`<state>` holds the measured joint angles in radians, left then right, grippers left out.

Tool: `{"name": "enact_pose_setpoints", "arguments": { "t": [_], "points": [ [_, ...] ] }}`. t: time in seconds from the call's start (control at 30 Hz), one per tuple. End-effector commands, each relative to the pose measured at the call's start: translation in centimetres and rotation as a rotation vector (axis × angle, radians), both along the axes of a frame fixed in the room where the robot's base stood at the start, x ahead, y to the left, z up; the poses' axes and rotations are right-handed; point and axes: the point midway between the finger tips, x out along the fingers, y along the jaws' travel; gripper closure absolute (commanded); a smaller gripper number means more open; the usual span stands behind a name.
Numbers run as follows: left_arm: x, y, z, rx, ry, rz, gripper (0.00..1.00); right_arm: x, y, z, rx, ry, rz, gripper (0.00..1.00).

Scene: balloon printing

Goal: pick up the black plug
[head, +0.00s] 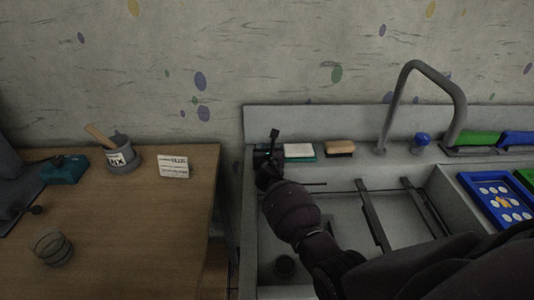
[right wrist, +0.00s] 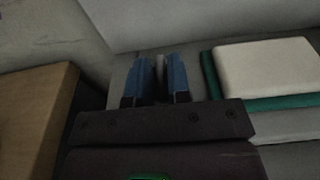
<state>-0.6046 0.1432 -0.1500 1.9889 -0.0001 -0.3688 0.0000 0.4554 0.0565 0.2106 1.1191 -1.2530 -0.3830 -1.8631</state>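My right gripper (head: 268,158) reaches over the back left corner of the sink ledge. In the right wrist view its two blue fingers (right wrist: 161,80) are a narrow gap apart. A thin greyish strip and something dark show in the gap, and I cannot tell if the fingers press on them. A small black upright piece with a crosswise top (head: 274,134) shows just beyond the gripper in the head view. It may be the black plug, but it is too small and dark to be sure. My left gripper is not in view.
A white sponge on a green base (head: 299,151) lies close right of the gripper, then a brown brush (head: 340,148) and the faucet (head: 416,85). The wooden table (head: 135,225) stands left, with a MIX cup (head: 122,157). A blue tray (head: 493,205) is far right.

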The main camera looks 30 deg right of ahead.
Motion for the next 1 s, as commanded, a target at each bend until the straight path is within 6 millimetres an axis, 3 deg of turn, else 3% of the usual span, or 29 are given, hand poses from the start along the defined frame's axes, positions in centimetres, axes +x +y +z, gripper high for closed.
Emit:
{"name": "enact_pose_setpoints", "arguments": {
  "t": [0.03, 0.1, 0.43, 0.57, 0.77, 1.0],
  "points": [
    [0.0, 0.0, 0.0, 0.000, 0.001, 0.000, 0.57, 0.0, 0.0, 0.0, 0.000, 0.000, 0.000, 0.90],
    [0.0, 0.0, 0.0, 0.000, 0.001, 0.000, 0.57, 0.0, 0.0, 0.0, 0.000, 0.000, 0.000, 1.00],
    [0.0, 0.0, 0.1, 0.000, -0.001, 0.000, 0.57, 0.0, 0.0, 0.1, 0.000, 0.000, 0.000, 1.00],
    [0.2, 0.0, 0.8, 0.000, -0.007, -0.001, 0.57, 0.0, 0.0, 1.0, 0.001, -0.003, 0.001, 1.00],
    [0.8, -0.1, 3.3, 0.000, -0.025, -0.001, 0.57, 0.0, 0.0, 4.2, 0.000, -0.005, 0.001, 1.00],
    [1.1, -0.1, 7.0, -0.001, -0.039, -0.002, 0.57, 0.0, 0.0, 10.0, -0.001, -0.003, 0.001, 1.00]
  ]
}}
